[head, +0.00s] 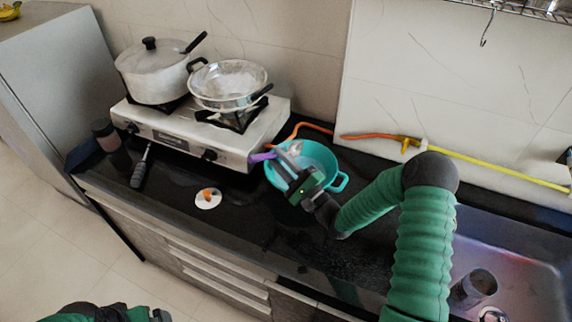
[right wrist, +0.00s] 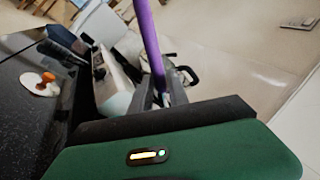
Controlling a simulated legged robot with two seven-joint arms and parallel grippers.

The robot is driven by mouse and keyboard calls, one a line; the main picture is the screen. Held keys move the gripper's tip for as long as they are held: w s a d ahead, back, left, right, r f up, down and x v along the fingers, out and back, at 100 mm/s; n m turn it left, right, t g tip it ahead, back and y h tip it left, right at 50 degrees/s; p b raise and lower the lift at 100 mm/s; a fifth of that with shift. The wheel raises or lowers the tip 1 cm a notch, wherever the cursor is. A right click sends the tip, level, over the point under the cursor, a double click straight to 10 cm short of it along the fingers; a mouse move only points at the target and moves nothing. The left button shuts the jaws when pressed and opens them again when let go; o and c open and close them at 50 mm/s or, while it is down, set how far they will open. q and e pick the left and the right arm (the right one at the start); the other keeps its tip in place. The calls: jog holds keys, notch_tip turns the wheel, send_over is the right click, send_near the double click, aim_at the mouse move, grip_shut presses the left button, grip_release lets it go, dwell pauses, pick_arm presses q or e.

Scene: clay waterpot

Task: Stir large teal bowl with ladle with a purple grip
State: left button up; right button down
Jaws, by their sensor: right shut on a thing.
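The large teal bowl (head: 333,172) sits on the dark counter, right of the stove. My right gripper (head: 284,166) is over the bowl's left part and hides some of it. It is shut on the ladle with a purple grip (head: 262,157). The purple grip (right wrist: 147,38) stands out from the fingers in the right wrist view. A pale metal piece near the fingers, perhaps the ladle's head, shows above the bowl; whether it touches the inside is unclear. My left arm (head: 95,312) shows only at the bottom left edge, and its jaw opening cannot be made out.
The stove (head: 180,135) carries a lidded pot (head: 155,75) and a steel pan (head: 230,85). A white disc with orange bits (head: 208,198) and a dark-handled utensil (head: 140,168) lie on the counter. A yellow hose (head: 490,165) runs behind the sink (head: 515,250), which holds a dark cup (head: 474,288).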

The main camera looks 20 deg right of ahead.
jog(key=shift+s+d+f+m+t+y+b, duration=0.2)
jog(key=shift+s+t+b, duration=0.5)
jog(key=shift+b, duration=1.25)
jog(key=shift+s+d+f+m+t+y+b, duration=0.1)
jog(key=shift+s+d+f+t+y+b, duration=0.15)
jog(key=shift+t+b, duration=1.2)
jog(key=shift+s+g+b, duration=0.1)
jog(key=shift+g+b, duration=0.35)
jog(key=shift+b, duration=0.05)
jog(key=shift+r, duration=0.1)
jog(key=w+r+g+p, duration=0.1)
jog(key=g+p, duration=0.1)
jog(key=p, duration=0.4)
jog(key=w+a+r+g+h+p, duration=0.1)
jog(key=w+r+g+p, duration=0.1)
jog(key=p, duration=0.4)
jog(key=w+a+r+n+g+h+p, duration=0.1)
jog(key=g+p, duration=0.1)
jog(key=p, duration=0.4)
jog(key=shift+w+a+r, duration=0.1)
jog(key=shift+w+r, duration=0.05)
jog(key=shift+r, duration=0.25)
jog(key=shift+w+f+g+p, duration=0.3)
jog(key=shift+g+p, duration=0.2)
jog(key=shift+p, duration=0.45)
